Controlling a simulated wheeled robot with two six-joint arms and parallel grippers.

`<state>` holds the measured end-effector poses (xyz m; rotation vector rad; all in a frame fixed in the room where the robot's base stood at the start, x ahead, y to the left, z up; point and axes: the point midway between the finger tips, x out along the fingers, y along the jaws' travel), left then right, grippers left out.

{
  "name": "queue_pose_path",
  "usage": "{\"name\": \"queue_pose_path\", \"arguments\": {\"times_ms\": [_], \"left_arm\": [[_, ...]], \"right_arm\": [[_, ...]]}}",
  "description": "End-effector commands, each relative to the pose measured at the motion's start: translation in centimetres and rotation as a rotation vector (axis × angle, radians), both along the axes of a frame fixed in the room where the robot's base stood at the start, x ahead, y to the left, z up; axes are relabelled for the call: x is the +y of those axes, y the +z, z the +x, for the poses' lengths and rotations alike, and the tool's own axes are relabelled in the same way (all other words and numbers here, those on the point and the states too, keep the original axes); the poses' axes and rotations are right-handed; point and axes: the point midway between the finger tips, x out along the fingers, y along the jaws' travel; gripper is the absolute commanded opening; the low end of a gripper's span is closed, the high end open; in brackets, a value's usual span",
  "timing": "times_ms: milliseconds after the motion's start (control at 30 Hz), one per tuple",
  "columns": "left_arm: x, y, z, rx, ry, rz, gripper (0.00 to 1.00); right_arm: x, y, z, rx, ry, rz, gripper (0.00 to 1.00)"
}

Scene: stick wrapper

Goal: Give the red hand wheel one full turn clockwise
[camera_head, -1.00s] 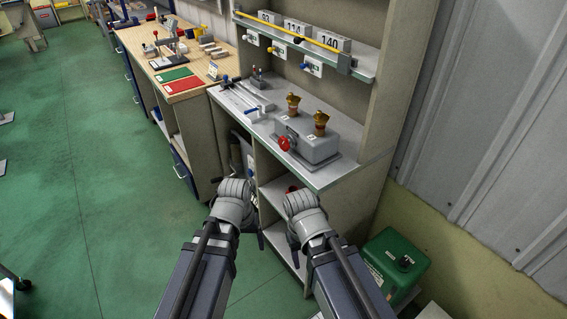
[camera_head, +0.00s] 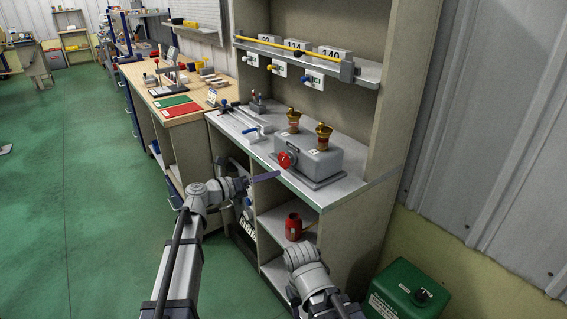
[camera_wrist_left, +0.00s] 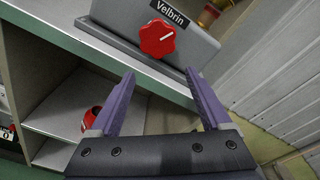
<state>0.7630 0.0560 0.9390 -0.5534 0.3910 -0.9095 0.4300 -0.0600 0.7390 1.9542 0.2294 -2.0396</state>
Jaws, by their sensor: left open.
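The red hand wheel (camera_head: 286,160) sits on the front left face of a grey machine box (camera_head: 312,158) on the bench top. In the left wrist view the wheel (camera_wrist_left: 157,39) is a lobed red knob with a white line on it, below a label reading Velbrin. My left gripper (camera_head: 276,175) is just below and in front of the wheel, apart from it. In the left wrist view its two purple fingers (camera_wrist_left: 158,85) are spread with nothing between them. My right arm shows at the bottom of the head view, but its fingers are hidden.
The bench top (camera_head: 225,124) has a front edge just beyond my left fingers. A red container (camera_head: 293,227) stands on the shelf below. A green box (camera_head: 408,290) stands on the floor at right.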

Motion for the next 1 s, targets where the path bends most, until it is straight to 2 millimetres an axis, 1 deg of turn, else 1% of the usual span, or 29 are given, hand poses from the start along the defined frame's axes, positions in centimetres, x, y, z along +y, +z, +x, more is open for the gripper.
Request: {"name": "queue_pose_path", "arguments": {"times_ms": [33, 133, 233, 367, 467, 700, 800, 1000], "left_arm": [[0.4, 0.7, 0.8, 0.039, 0.017, -0.065, 0.81], [0.7, 1.6, 1.5, 0.092, 0.034, -0.152, 0.81], [0.9, 1.9, 1.7, 0.114, 0.041, -0.187, 0.81], [0.7, 1.9, 1.8, 0.116, 0.041, -0.19, 0.81], [0.0, 1.9, 2.4, 0.116, 0.039, -0.189, 0.81], [-3.1, 1.9, 4.6, 0.115, 0.038, -0.187, 0.81], [-4.1, 1.9, 5.3, 0.114, 0.038, -0.187, 0.81], [-5.3, 1.9, 6.1, 0.114, 0.039, -0.187, 0.81]], "right_arm": [[0.0, 0.0, 0.0, 0.0, 0.0, 0.0, 0.54], [0.0, 0.0, 0.0, 0.0, 0.0, 0.0, 0.54], [0.0, 0.0, 0.0, 0.0, 0.0, 0.0, 0.54], [0.0, 0.0, 0.0, 0.0, 0.0, 0.0, 0.54], [0.0, 0.0, 0.0, 0.0, 0.0, 0.0, 0.54], [0.0, 0.0, 0.0, 0.0, 0.0, 0.0, 0.54], [0.0, 0.0, 0.0, 0.0, 0.0, 0.0, 0.54], [0.0, 0.0, 0.0, 0.0, 0.0, 0.0, 0.54]]}}
